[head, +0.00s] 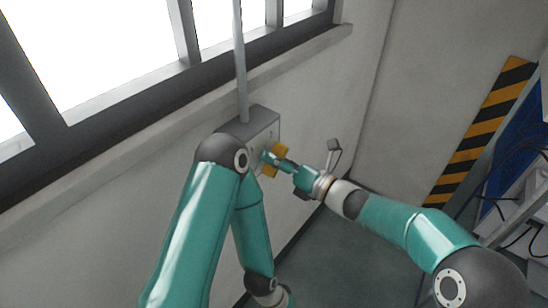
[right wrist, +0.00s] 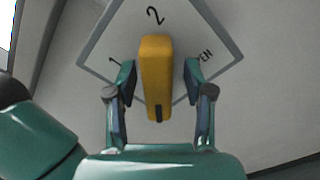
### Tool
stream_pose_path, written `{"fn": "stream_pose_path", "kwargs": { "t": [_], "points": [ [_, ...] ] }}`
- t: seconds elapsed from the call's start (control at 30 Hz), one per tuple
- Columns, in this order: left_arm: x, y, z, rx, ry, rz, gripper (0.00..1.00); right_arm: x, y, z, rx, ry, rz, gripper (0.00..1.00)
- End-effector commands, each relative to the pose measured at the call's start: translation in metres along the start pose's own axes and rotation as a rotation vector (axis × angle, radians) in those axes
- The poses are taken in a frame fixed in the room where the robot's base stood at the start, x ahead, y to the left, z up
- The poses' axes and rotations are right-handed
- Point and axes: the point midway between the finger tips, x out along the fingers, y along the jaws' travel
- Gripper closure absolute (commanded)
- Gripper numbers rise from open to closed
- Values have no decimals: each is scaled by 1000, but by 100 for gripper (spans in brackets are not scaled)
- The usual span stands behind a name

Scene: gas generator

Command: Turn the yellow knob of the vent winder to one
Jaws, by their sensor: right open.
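The vent winder is a grey box (head: 262,128) on the wall below the window. Its yellow knob (head: 280,148) is partly hidden by my right gripper (head: 277,160) in the head view. In the right wrist view the yellow knob (right wrist: 156,75) stands nearly upright in the picture, with a dark mark at its lower end. A "2" shows above it, a small mark to its left, and part of "OPEN" to its right. My right gripper (right wrist: 158,90) is open, one finger on each side of the knob, with gaps visible. My left gripper is outside the head view.
A grey conduit (head: 241,60) rises from the box past the window sill. A small grey fitting (head: 333,148) is on the wall right of the box. A black-and-yellow striped panel (head: 485,130) and a rack with cables stand at the right.

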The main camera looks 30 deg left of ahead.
Motion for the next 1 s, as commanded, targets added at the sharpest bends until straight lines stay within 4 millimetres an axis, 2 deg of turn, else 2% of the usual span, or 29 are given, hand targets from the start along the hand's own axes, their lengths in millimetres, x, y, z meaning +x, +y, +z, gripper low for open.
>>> {"fn": "stream_pose_path", "kwargs": {
  "t": [0.17, 0.27, 0.7, 0.83, 1.0],
  "points": [
    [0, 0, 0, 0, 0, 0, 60, -5, 0, 0, 0, 1, -1, 48],
    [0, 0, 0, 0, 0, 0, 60, -16, -1, 0, 2, 1, -1, 48],
    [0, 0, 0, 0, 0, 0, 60, -98, -2, 1, 1, -2, -3, 48],
    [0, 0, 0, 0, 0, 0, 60, -113, -2, 0, 0, -1, -2, 48],
    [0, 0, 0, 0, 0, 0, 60, -120, -2, 0, 0, 0, -2, 48]
  ]
}}
